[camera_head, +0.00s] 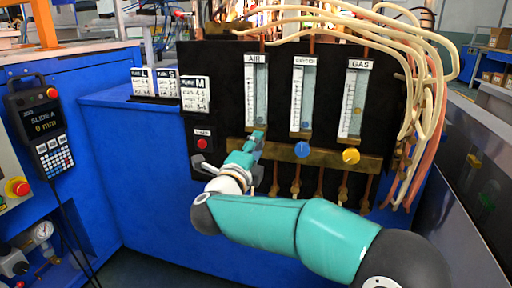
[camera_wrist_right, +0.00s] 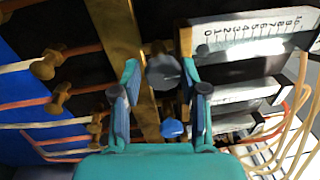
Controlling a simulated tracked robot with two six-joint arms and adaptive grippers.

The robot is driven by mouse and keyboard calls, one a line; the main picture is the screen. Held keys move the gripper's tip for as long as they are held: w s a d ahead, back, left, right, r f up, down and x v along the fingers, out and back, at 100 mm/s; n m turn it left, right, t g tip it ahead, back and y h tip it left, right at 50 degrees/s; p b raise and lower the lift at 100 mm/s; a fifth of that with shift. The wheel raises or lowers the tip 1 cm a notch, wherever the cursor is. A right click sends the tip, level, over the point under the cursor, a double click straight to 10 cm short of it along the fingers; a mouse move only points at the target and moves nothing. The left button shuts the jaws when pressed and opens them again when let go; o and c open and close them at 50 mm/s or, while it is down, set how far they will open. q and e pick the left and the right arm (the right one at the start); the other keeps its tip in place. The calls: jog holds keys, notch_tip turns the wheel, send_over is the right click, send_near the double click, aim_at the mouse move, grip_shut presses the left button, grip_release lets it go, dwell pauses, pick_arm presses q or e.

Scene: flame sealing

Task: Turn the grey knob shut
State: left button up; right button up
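The grey knob (camera_wrist_right: 164,72) sits on the brass bar (camera_wrist_right: 128,50) in the right wrist view. My right gripper (camera_wrist_right: 160,75) is open, with one finger on each side of the knob. A gap shows at the left finger; whether the right finger touches cannot be told. My left gripper is not in view.
The blue knob (camera_head: 302,149) and yellow knob (camera_head: 351,155) are to the right on the same bar. A red button (camera_head: 202,144) is at the panel's left. Pale hoses (camera_head: 420,70) hang at the right. A pendant (camera_head: 40,125) is on the blue cabinet at left.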

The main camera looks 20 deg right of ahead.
jog(key=shift+o, duration=1.2)
jog(key=shift+a, duration=0.1)
jog(key=shift+r, duration=0.1)
jog(key=v, duration=1.2)
jog(key=shift+w, duration=0.1)
